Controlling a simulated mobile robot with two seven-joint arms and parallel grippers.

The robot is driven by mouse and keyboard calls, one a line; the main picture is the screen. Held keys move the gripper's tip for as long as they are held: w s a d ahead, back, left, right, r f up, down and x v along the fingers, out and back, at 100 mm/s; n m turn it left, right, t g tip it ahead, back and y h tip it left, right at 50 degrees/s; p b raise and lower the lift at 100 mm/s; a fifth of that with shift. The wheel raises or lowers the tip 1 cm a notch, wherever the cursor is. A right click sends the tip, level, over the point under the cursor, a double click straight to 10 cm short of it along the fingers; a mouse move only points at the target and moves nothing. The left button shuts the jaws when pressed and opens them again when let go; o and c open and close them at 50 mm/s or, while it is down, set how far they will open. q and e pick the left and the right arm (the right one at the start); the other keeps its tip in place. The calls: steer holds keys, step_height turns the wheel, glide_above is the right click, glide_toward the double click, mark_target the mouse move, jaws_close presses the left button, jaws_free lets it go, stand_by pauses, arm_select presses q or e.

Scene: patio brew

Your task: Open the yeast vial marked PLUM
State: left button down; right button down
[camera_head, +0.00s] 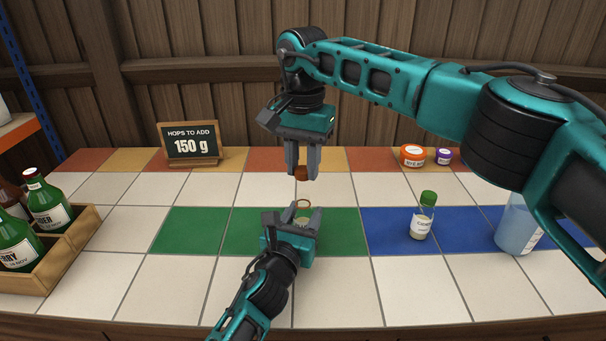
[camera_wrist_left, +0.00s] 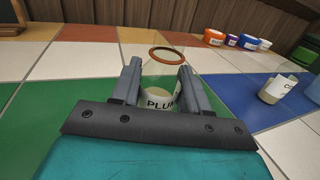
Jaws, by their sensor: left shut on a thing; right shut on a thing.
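The yeast vial (camera_wrist_left: 162,99) stands between the jaws of my left gripper (camera_head: 304,219), its PLUM label partly hidden by the fingers. It is clear, with pale contents low down, and its brown-orange rim (camera_wrist_left: 180,55) is an open ring. The rim also shows in the head view (camera_head: 303,203). My left gripper is shut on the vial over the green tiles (camera_head: 188,230). My right gripper (camera_head: 303,172) points straight down above it, shut on a small brown-orange cap (camera_head: 301,174). A gap separates cap and rim.
A green-capped vial (camera_head: 422,216) and a blue bottle (camera_head: 517,225) stand on the blue tiles at right. Orange (camera_head: 412,156) and purple (camera_head: 444,156) tubs sit at the back. A sign (camera_head: 190,144) reads 150 g. A bottle crate (camera_head: 62,257) is at left. The front white tiles are clear.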

arm_select(q)
steer(key=shift+c, duration=2.4)
jaws_free()
